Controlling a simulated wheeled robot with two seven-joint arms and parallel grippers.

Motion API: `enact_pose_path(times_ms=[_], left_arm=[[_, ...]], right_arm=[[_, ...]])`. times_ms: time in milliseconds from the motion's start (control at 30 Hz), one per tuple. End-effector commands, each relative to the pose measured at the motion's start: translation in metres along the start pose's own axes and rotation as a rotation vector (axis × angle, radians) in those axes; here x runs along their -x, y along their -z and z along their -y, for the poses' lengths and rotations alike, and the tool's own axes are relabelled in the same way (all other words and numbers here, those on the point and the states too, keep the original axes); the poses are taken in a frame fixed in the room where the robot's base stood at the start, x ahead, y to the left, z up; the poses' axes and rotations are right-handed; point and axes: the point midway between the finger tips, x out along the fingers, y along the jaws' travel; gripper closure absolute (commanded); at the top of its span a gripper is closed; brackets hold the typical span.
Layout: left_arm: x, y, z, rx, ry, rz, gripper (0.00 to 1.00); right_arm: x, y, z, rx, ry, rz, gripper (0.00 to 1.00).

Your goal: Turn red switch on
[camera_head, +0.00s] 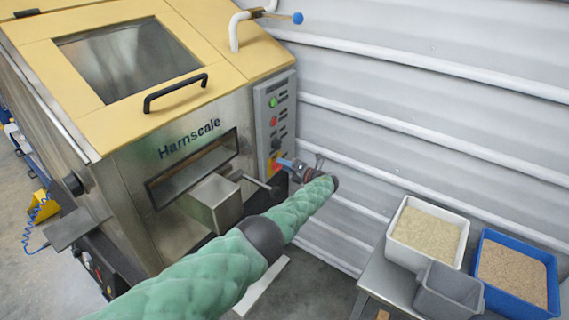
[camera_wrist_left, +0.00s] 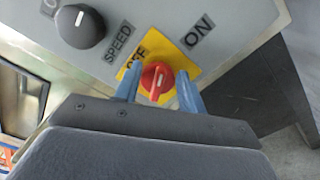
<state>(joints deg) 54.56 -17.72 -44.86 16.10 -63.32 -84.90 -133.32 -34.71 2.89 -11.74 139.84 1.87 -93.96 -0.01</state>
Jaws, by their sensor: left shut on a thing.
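The red switch (camera_wrist_left: 157,79) is a rotary knob on a yellow plate (camera_wrist_left: 183,74) low on the grey control panel (camera_head: 272,110). In the left wrist view an "OFF" label, partly hidden, lies to its upper left and an "ON" label (camera_wrist_left: 198,33) to its upper right. The knob's ridge stands roughly upright in that view; its exact setting is hard to tell. My left gripper (camera_wrist_left: 160,90) has its blue fingers on both sides of the knob and is shut on it. It also shows at the panel's lower end in the head view (camera_head: 284,163). My right gripper is out of view.
A black speed dial (camera_wrist_left: 80,26) sits beside the switch. The hopper machine (camera_head: 130,150) has a black handle (camera_head: 176,93) and a metal box (camera_head: 214,203) near my arm. A white bin (camera_head: 428,232), a blue bin (camera_head: 515,272) and a grey scoop-like container (camera_head: 447,291) stand at right.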

Motion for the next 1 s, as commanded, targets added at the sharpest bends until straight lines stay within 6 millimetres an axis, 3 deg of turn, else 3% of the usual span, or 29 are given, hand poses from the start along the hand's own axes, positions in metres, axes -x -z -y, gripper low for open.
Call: enact_pose_path(times_ms=[300,1000], left_arm=[[0.0010,0.0000,0.0033,-0.179,0.001,0.001,0.83],[0.0014,0.0000,0.0045,-0.276,0.000,0.001,0.83]], right_arm=[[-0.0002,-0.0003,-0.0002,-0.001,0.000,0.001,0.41],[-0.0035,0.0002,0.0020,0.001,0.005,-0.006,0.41]])
